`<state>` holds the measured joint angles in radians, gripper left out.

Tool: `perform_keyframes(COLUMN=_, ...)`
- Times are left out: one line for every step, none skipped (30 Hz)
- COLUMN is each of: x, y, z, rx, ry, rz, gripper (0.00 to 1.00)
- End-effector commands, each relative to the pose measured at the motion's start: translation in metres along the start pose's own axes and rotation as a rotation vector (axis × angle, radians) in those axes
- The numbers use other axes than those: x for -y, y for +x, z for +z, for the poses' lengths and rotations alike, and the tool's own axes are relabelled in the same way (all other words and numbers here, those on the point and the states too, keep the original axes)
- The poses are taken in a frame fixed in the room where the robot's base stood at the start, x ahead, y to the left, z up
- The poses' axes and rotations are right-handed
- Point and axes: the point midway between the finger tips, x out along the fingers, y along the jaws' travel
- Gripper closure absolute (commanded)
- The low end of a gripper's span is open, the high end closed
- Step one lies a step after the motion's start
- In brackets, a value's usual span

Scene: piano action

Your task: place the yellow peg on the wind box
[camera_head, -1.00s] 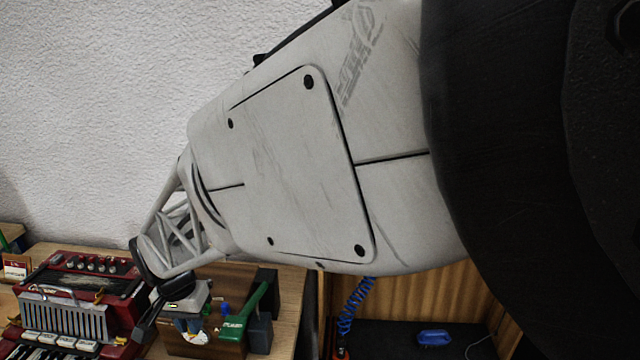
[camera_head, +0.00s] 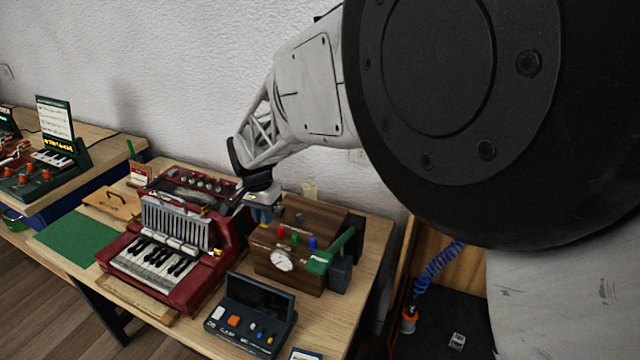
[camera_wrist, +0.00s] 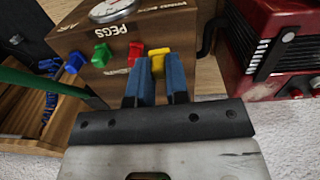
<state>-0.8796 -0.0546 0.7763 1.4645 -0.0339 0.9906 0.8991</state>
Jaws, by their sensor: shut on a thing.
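The wind box (camera_head: 330,220) is a brown wooden box with a round white gauge, right of the red accordion. It also shows in the wrist view (camera_wrist: 160,28), with the word PEGS on it. My gripper (camera_wrist: 157,70) has blue fingers and is shut on the yellow peg (camera_wrist: 158,60). The gripper (camera_head: 262,216) is at the box's left end in the head view. The yellow peg lines up with the red peg (camera_wrist: 135,52), green peg (camera_wrist: 102,55) and blue peg (camera_wrist: 75,62). Whether it touches the box is hard to tell.
The red accordion (camera_head: 190,275) stands close on the left. A green lever (camera_head: 325,260) sticks out at the box's right end. A dark device with coloured buttons (camera_head: 250,322) stands in front. Bare table (camera_head: 350,300) shows at the front right.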

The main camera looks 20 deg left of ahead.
Motion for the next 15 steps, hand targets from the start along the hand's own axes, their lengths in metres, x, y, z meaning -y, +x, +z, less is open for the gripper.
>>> perform_keyframes(x=0.0038, y=0.0002, z=-0.0033, rx=0.000, ry=0.000, rz=0.000, gripper=1.00)
perform_keyframes(x=0.0056, y=0.0001, z=-0.0049, rx=-0.001, ry=0.000, rz=-0.001, gripper=1.00)
perform_keyframes(x=0.0074, y=0.0002, z=-0.0065, rx=-0.001, ry=0.000, rz=-0.001, gripper=1.00)
perform_keyframes(x=0.0084, y=0.0004, z=-0.0074, rx=-0.001, ry=0.000, rz=-0.001, gripper=1.00)
perform_keyframes(x=0.0092, y=0.0007, z=-0.0080, rx=0.000, ry=0.000, rz=-0.001, gripper=1.00)
perform_keyframes(x=0.0098, y=0.0009, z=-0.0086, rx=0.000, ry=0.000, rz=0.000, gripper=1.00)
perform_keyframes(x=0.0101, y=0.0009, z=-0.0088, rx=0.000, ry=0.000, rz=0.000, gripper=1.00)
perform_keyframes(x=0.0103, y=0.0008, z=-0.0090, rx=0.000, ry=0.000, rz=0.000, gripper=1.00)
perform_keyframes(x=0.0104, y=0.0007, z=-0.0090, rx=0.000, ry=0.000, rz=0.000, gripper=1.00)
perform_keyframes(x=0.0103, y=0.0007, z=-0.0090, rx=0.000, ry=0.000, rz=0.000, gripper=1.00)
perform_keyframes(x=0.0103, y=0.0007, z=-0.0089, rx=0.000, ry=0.000, rz=0.000, gripper=1.00)
perform_keyframes(x=0.0102, y=0.0006, z=-0.0089, rx=0.000, ry=0.000, rz=0.000, gripper=1.00)
perform_keyframes(x=0.0102, y=0.0006, z=-0.0089, rx=0.000, ry=0.000, rz=0.000, gripper=1.00)
perform_keyframes(x=0.0102, y=0.0006, z=-0.0088, rx=0.000, ry=0.000, rz=0.000, gripper=1.00)
perform_keyframes(x=0.0102, y=0.0006, z=-0.0088, rx=0.000, ry=0.000, rz=0.000, gripper=1.00)
